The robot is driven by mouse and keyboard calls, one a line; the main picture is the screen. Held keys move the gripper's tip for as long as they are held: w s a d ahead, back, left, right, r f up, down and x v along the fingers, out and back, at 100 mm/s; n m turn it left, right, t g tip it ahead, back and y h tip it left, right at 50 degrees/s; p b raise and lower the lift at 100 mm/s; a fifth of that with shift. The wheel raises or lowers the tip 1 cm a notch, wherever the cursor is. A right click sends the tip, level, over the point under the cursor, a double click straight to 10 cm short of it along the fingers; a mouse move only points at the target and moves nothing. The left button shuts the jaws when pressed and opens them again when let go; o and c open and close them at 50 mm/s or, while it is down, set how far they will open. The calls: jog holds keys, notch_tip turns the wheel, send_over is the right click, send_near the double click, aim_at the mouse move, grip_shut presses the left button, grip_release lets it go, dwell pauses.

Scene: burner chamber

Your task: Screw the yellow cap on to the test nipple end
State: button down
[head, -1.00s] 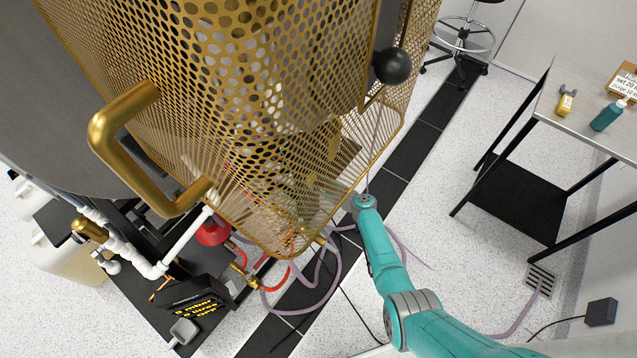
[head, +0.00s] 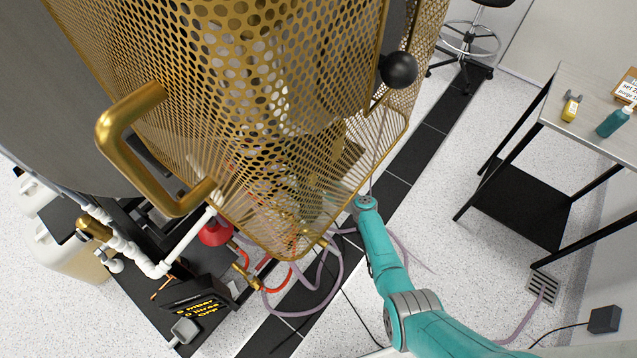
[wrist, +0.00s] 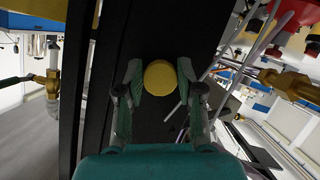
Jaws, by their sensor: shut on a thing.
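The yellow cap (wrist: 159,78) is round and sits between the fingertips of my gripper (wrist: 158,82) in the wrist view. The fingers are closed on it from both sides. A dark panel fills the view behind the cap. I cannot tell the test nipple end for sure; the cap hides what is straight behind it. A brass fitting (wrist: 293,84) shows at the right of the wrist view, apart from the cap. In the head view my arm reaches up to the perforated brass guard (head: 300,85), and my gripper and the cap cannot be made out there.
The brass handle (head: 120,125) and black knob (head: 398,69) stick out from the guard. Hoses (head: 338,280) run on the floor below it. A bench (head: 590,110) with a teal bottle (head: 614,122) stands at right. Floor between bench and guard is clear.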

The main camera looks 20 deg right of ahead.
jog(key=shift+w+a, duration=0.2)
jog(key=shift+w, duration=0.05)
jog(key=m+g+y, duration=0.1)
jog(key=m, duration=0.1)
jog(key=m+g+y, duration=0.1)
jog(key=m+y, duration=0.1)
jog(key=m, duration=0.1)
jog(key=shift+a+r, duration=0.1)
dwell(0.3)
jog(key=shift+w+m+g+y, duration=0.1)
jog(key=shift+m+g+y, duration=0.2)
jog(key=shift+m, duration=0.1)
jog(key=c, duration=0.7)
grip_release()
jog(key=shift+o, duration=0.2)
